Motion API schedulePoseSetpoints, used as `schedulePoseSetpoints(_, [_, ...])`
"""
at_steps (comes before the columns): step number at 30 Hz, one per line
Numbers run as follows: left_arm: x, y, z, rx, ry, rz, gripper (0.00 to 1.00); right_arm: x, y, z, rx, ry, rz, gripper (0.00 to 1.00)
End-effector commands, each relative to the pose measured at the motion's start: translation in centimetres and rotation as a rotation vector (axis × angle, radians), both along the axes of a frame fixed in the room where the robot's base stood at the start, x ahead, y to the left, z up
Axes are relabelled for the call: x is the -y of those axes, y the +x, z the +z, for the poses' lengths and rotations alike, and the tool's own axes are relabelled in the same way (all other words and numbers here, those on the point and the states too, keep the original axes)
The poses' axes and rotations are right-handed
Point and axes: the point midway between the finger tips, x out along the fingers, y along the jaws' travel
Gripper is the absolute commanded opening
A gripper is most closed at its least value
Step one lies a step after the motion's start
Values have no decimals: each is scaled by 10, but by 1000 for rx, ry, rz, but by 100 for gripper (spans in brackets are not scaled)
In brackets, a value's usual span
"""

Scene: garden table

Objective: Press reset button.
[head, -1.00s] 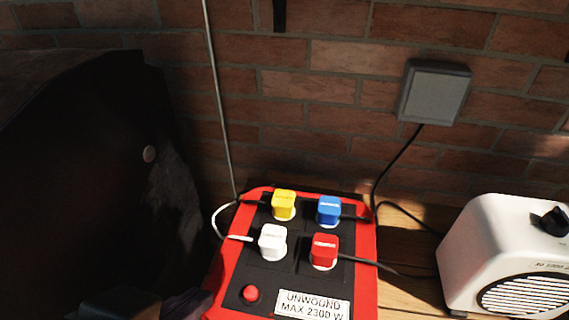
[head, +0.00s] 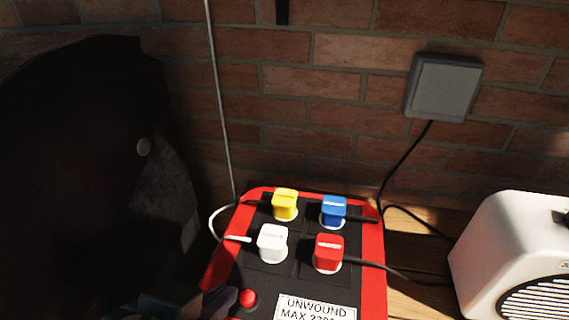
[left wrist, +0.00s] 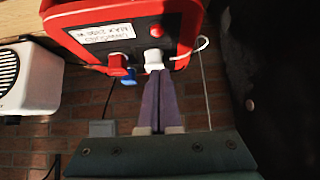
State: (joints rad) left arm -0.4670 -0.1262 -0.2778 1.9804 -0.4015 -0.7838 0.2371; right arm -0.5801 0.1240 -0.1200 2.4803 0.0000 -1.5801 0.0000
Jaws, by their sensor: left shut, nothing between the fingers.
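A red power box (head: 372,270) with a black top lies on the wooden table. Its small round red button (head: 248,298) is at the near left, beside the white label (head: 315,308). In the left wrist view the button (left wrist: 157,31) shows upside down, beyond the white plug. My left gripper (head: 230,298) is shut and empty, its fingertips just left of the button in the head view. I cannot tell whether they touch it. In the left wrist view its purple fingers (left wrist: 157,74) point at the box, their tips overlapping the white plug's edge. My right gripper is not in view.
Yellow (head: 285,204), blue (head: 333,210), white (head: 272,243) and red (head: 328,252) plugs stand on the box with cables. A white heater-like device (head: 505,245) stands right. A large dark object (head: 90,170) fills the left. A brick wall with a grey box (head: 443,86) is behind.

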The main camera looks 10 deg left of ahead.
Motion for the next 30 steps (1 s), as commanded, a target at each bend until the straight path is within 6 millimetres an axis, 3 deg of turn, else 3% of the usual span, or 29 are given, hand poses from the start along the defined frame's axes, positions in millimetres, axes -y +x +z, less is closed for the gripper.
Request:
schedulePoseSetpoints(8, [2,43,-45,2,0,0,0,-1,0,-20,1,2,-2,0])
schedulePoseSetpoints(14, [1,41,-73,-2,-1,-1,0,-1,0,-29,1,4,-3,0])
schedulePoseSetpoints(30, [1,41,-84,0,-2,-1,0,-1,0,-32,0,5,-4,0])
